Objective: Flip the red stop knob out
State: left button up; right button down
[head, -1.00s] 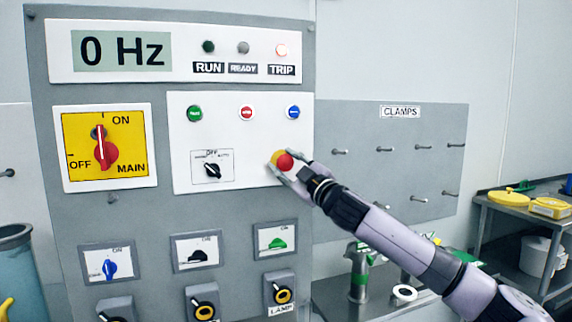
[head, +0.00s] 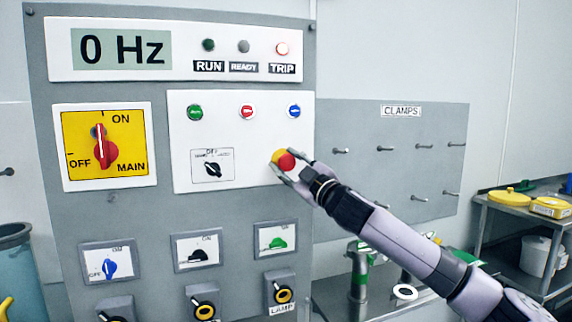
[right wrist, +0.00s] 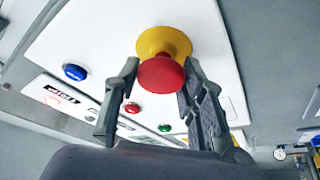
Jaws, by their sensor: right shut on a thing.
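The red stop knob (head: 286,161) is a round red button on a yellow collar, on the lower right of the white control plate. My right gripper (head: 284,173) is at it, with its fingers on either side, shut on the knob. In the right wrist view, the red knob (right wrist: 161,73) sits in front of its yellow collar, between the two grey fingers of the right gripper (right wrist: 160,85). The exact finger contact is hard to see there. My left gripper is not in view.
The panel display (head: 122,48) reads 0 Hz and the TRIP lamp (head: 282,48) glows. A small black selector (head: 212,169) and a red MAIN switch (head: 103,150) lie left of the knob. A board with clamp pegs (head: 390,170) stands behind my right arm.

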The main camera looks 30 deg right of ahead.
jog(key=c, duration=1.4)
grip_release()
jog(key=shift+a+f, duration=0.1)
jog(key=shift+f, duration=0.05)
jog(key=shift+c, duration=0.2)
jog(key=o, duration=0.4)
jog(key=shift+s, duration=0.25)
jog(key=shift+o, duration=0.3)
jog(key=shift+w, duration=0.1)
send_near(289, 164)
jog(key=shift+x, duration=1.3)
jog(key=shift+a, duration=0.1)
